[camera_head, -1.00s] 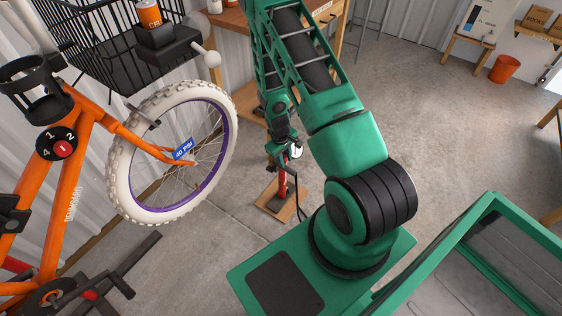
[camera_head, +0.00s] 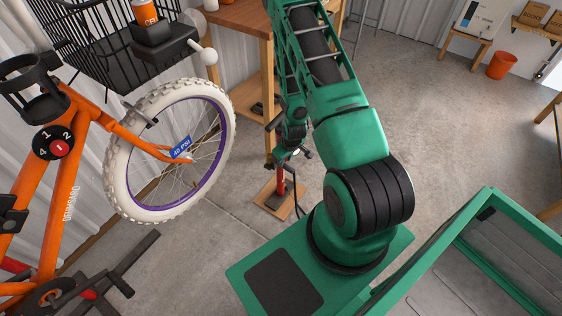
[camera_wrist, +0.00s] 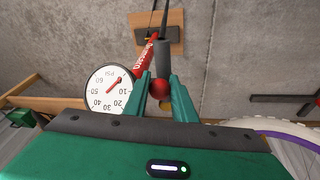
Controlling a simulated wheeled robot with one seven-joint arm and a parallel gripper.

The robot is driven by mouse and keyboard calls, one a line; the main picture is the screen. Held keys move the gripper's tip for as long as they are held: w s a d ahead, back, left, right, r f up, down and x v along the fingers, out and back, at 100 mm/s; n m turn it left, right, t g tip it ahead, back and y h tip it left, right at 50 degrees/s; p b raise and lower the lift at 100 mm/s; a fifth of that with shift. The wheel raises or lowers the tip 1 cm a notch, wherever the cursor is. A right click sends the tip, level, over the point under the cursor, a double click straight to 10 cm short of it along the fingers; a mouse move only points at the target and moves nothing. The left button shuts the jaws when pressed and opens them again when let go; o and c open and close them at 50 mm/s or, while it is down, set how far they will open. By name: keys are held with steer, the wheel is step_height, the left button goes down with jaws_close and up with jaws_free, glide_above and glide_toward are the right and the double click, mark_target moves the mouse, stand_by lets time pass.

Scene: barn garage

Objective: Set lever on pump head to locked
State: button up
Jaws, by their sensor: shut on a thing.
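The red pump (camera_head: 281,182) stands upright on a wooden board in the head view. In the wrist view its red barrel (camera_wrist: 146,58) runs up to the board, beside a dark grey cylindrical part (camera_wrist: 162,58). A round white PSI gauge (camera_wrist: 110,90) faces the wrist camera at left. My gripper (camera_wrist: 159,82) has its green fingers closed around a red ball knob (camera_wrist: 159,88), which looks like the end of the lever. The lever's shaft and the rest of the pump head are mostly hidden. In the head view my gripper (camera_head: 288,157) is at the pump top.
An orange bike with a white-tyred front wheel (camera_head: 123,165) stands left of the pump. A wooden workbench (camera_head: 257,20) is behind it. A black hose (camera_head: 298,198) hangs near the pump. Concrete floor is open to the right, past my arm.

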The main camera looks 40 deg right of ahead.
steer(key=o, duration=0.8)
steer(key=shift+c, duration=0.2)
steer(key=shift+r, duration=0.1)
steer(key=v, duration=1)
steer(key=shift+r, duration=0.25)
